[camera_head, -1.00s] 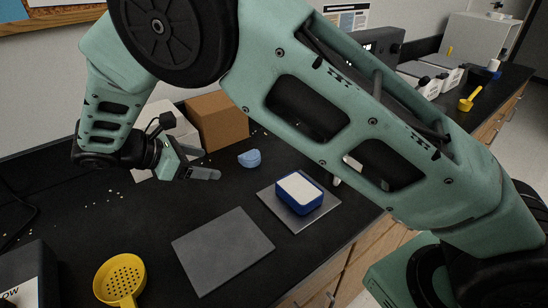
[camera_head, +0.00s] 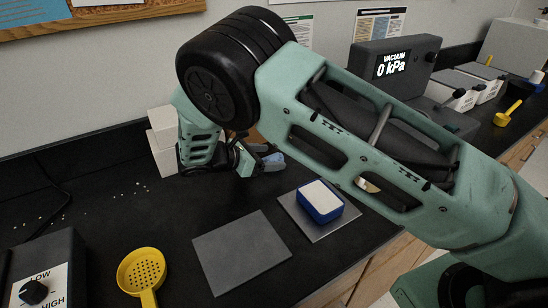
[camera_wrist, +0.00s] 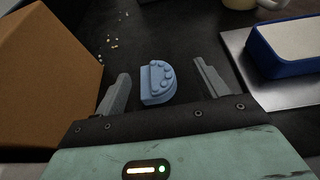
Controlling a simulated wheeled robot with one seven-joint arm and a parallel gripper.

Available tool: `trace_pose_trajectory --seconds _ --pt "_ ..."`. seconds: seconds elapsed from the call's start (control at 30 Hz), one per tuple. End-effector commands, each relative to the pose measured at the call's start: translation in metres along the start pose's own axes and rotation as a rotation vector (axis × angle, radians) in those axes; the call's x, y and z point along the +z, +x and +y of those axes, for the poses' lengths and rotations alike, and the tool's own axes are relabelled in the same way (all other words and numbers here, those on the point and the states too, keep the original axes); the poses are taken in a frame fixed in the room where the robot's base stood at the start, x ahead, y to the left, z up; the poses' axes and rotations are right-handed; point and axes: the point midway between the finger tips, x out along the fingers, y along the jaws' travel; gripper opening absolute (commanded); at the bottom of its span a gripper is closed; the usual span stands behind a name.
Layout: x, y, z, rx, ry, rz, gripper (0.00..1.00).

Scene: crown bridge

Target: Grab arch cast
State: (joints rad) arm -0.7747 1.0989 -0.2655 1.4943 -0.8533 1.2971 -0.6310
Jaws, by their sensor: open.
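The arch cast is a small light-blue dental model with a row of teeth. In the wrist view the arch cast (camera_wrist: 157,84) lies on the black bench between the two fingers of my gripper (camera_wrist: 161,88). The fingers are spread, with a gap on each side of the cast. In the head view the arch cast (camera_head: 274,160) is partly hidden by my gripper (camera_head: 268,158), which is low over the bench beside it. I cannot tell the exact height of the fingertips.
A brown box (camera_wrist: 45,65) stands close on the left in the wrist view. A blue block with a white top (camera_head: 320,201) sits on a grey plate (camera_head: 342,221) to the right. Another grey plate (camera_head: 240,250) and a yellow strainer (camera_head: 142,269) lie in front. White crumbs (camera_head: 127,192) lie left.

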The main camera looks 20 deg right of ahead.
Motion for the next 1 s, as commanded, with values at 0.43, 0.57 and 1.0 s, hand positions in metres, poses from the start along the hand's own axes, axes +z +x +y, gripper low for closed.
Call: trace_pose_trajectory --seconds 0.43,0.57,1.0 --pt "-0.003 0.044 0.007 -0.003 0.000 0.000 0.72" --pt "-0.005 0.054 0.008 0.000 0.000 0.001 0.72" --pt "-0.006 0.055 0.008 0.001 0.001 0.001 0.21"
